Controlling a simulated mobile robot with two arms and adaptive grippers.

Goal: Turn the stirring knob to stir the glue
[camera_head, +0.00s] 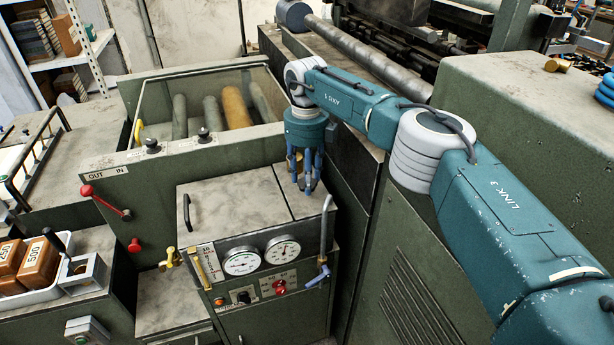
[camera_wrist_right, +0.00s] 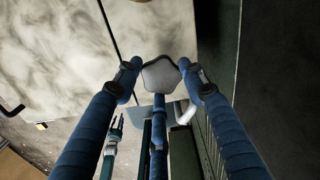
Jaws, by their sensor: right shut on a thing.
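My right gripper (camera_head: 305,188) reaches down over the lid of the green machine box with gauges (camera_head: 230,208). In the right wrist view its blue fingers (camera_wrist_right: 163,80) are closed around a grey, lobed knob (camera_wrist_right: 160,74), the stirring knob. In the head view the fingers hide the knob. My left gripper is outside the head view; a small teal shape with thin prongs (camera_wrist_right: 114,130) low in the right wrist view may be it, but its jaws cannot be made out.
Two round gauges (camera_head: 262,256), a red knob (camera_head: 279,287) and a blue-handled valve (camera_head: 318,276) sit on the box front. A trough with rollers (camera_head: 235,106) lies behind. Red levers (camera_head: 87,190) stick out at left. A large green housing (camera_head: 430,260) stands close at right.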

